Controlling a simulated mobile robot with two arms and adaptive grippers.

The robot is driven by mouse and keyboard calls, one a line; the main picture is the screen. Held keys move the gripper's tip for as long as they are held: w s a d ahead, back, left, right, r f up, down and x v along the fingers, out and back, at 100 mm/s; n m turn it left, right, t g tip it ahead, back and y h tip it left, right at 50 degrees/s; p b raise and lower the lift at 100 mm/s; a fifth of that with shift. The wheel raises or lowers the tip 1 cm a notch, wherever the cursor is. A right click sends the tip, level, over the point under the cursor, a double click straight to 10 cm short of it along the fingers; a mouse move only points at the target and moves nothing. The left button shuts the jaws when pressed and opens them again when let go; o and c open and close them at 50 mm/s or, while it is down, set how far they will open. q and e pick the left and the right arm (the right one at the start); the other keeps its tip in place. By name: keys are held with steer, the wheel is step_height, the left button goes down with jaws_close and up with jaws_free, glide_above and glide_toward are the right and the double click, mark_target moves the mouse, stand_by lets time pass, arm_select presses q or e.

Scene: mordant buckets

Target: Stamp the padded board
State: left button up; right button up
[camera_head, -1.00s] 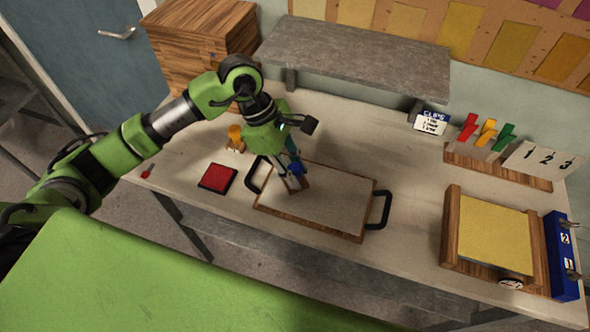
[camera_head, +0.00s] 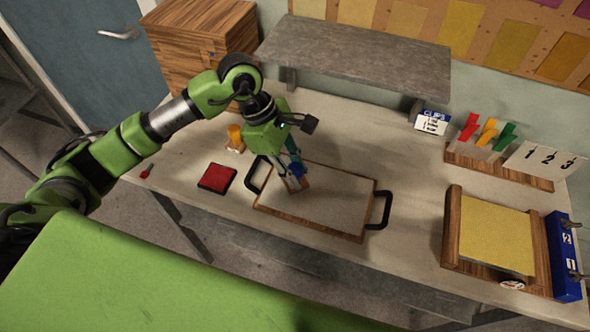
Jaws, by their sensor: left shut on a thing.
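The board (camera_head: 335,207) with a pale top, wooden edge and black handles lies flat on the table, near the middle. My left gripper (camera_head: 296,170) is over its left part, pointing down. It is shut on a small stamp (camera_head: 300,184) with a wooden block and some blue showing. The stamp is mostly hidden by the fingers, and I cannot tell whether it touches the board. A red ink pad (camera_head: 217,177) in a dark case lies left of the board. No mark is clearly visible on the board. My right gripper is not in view.
An orange-yellow object (camera_head: 235,137) stands behind the ink pad. A grey raised shelf (camera_head: 355,58) spans the back. At right are a wooden frame with a yellow panel (camera_head: 495,237), a blue rack (camera_head: 563,257) and a holder with coloured clips (camera_head: 487,133). The table between is clear.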

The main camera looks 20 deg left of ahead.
arm_select(q)
steer(key=shift+s+f, duration=0.15)
steer(key=shift+f, duration=0.05)
stand_by(0.3)
steer(key=shift+r+p, duration=0.4)
steer(key=shift+r, duration=0.4)
steer(key=shift+r+p, duration=1.1)
steer(key=shift+r, duration=1.75)
